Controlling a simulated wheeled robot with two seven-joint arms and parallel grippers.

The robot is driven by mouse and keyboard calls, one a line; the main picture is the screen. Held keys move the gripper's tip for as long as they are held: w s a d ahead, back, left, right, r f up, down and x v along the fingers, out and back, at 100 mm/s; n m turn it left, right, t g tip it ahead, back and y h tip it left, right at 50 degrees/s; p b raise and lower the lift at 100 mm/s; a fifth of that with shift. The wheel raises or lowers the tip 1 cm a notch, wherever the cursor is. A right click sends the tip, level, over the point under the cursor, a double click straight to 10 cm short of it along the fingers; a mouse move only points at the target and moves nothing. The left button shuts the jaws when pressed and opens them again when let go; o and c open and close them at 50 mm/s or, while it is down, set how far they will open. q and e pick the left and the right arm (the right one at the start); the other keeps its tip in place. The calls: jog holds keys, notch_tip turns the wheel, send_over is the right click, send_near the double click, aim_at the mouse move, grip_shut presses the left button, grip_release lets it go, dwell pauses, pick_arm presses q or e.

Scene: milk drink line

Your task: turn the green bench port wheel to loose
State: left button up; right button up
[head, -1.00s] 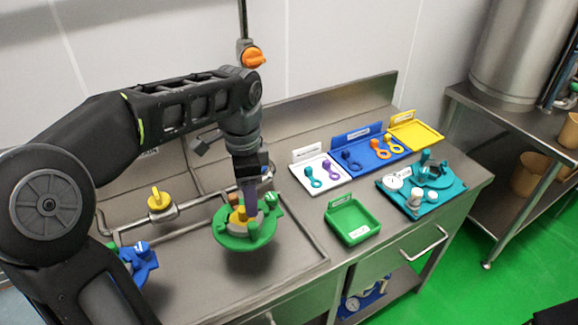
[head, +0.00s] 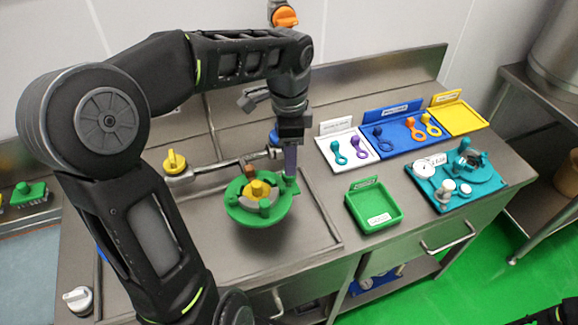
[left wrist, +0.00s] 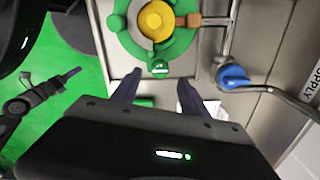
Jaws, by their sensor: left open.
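The green bench port wheel (head: 238,213) is a green ring with short upright pegs around a yellow hub (head: 258,189), on the steel bench. A brown block (head: 250,171) sits at its far side. The wheel also shows at the top of the left wrist view (left wrist: 122,35). My left gripper (head: 291,170) points down beside the wheel's right edge. Its two fingers are apart and nothing is between them in the left wrist view (left wrist: 170,85); contact with the rim cannot be told. A dark arm end (left wrist: 68,76) at the left of that view seems to be my right gripper; its jaws are unclear.
A yellow valve handle (head: 174,161) on a pipe stands left of the wheel. A green tray (head: 372,206) lies to the right, with white, blue and yellow trays (head: 462,117) behind it. A teal fixture (head: 487,181) stands near the bench's right end.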

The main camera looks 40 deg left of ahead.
pick_arm(q)
notch_tip(320, 180, down, 5)
jog(key=shift+f+p, duration=0.1)
jog(key=shift+p, duration=0.2)
grip_shut()
dwell(0.5)
